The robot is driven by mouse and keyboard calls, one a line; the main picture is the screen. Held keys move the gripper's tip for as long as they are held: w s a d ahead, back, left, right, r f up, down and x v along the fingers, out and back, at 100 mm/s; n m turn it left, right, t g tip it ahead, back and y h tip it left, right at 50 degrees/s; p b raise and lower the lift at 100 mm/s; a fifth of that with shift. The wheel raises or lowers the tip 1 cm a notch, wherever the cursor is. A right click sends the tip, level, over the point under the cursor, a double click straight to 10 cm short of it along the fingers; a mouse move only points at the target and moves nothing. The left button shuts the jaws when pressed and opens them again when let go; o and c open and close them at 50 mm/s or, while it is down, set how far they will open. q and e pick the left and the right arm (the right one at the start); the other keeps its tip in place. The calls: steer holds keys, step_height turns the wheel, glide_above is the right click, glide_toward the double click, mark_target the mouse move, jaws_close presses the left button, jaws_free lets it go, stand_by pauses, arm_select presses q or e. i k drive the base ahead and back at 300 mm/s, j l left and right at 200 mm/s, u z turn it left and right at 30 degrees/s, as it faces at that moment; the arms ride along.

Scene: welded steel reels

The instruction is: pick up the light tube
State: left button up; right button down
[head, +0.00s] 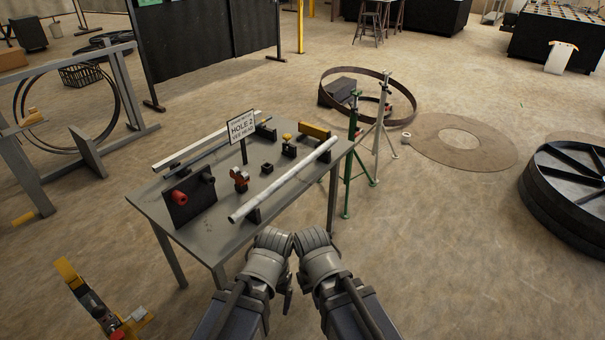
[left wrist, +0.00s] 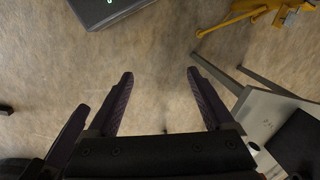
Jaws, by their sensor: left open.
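A long pale tube (head: 284,180) lies slantwise along the near right side of the grey table (head: 230,243), resting on dark supports. Another long white bar (head: 205,142) lies along the table's far left side; I cannot tell which of the two is the light tube. My left gripper (head: 288,284) is in front of the table's near edge, apart from the tube, its jaws small and partly hidden. In the left wrist view my left gripper (left wrist: 160,74) is open and empty above bare floor. My right arm is beside the left one; its jaws cannot be made out.
On the table stand a sign (head: 241,127), a dark plate with a red part (head: 190,200), an orange-red piece (head: 240,179) and small black blocks. A yellow tool (head: 95,300) is at lower left. Floor at right front is clear.

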mark_target(253, 203)
steer(key=u, duration=2.8)
steer(key=z, duration=2.8)
steer(key=i+l+u, duration=0.3)
steer(key=i+l, duration=0.25)
steer(key=l, duration=0.1)
